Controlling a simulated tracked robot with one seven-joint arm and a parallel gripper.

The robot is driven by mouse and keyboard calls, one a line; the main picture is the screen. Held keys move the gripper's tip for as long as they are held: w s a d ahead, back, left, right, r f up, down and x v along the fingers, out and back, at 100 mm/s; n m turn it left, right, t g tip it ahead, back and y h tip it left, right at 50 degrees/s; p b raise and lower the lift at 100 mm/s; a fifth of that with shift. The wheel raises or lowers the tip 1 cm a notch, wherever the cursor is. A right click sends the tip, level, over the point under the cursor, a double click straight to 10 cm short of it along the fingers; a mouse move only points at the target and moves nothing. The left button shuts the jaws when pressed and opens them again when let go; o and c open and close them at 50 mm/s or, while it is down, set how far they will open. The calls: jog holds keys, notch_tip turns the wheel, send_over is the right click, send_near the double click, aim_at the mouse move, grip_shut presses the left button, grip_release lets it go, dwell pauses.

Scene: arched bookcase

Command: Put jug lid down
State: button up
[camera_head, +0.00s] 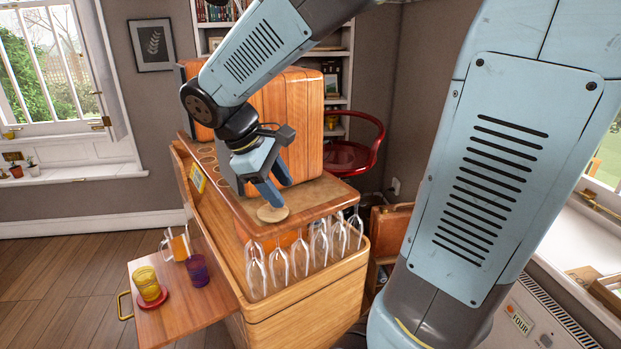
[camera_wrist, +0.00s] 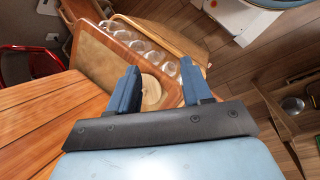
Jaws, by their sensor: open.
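The jug lid (camera_head: 272,213) is a small round pale wooden disc. It lies flat on the wooden top shelf (camera_head: 318,194) of the cabinet, near the front edge. My gripper (camera_head: 277,196) is just above it, with blue fingers pointing down. In the wrist view the lid (camera_wrist: 151,92) shows between and beyond the spread fingers of my gripper (camera_wrist: 163,84), and nothing is held. A glass jug (camera_head: 178,245) with amber contents stands open-topped on the pull-out board (camera_head: 185,318) at the lower left.
A yellow glass (camera_head: 147,283) on a red coaster and a purple glass (camera_head: 197,270) stand on the pull-out board. Several wine glasses (camera_head: 300,255) hang under the top shelf. A tall wooden box (camera_head: 300,120) stands behind my gripper. A red chair (camera_head: 352,155) is behind.

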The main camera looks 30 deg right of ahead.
jog(key=s+d+r+m+t+y, duration=0.3)
jog(key=s+r+m+t+y, duration=0.1)
jog(key=s+m, duration=0.4)
jog(key=shift+s+r+m+t+y, duration=0.45)
jog(key=shift+t+y, duration=0.25)
jog(key=shift+t, duration=0.2)
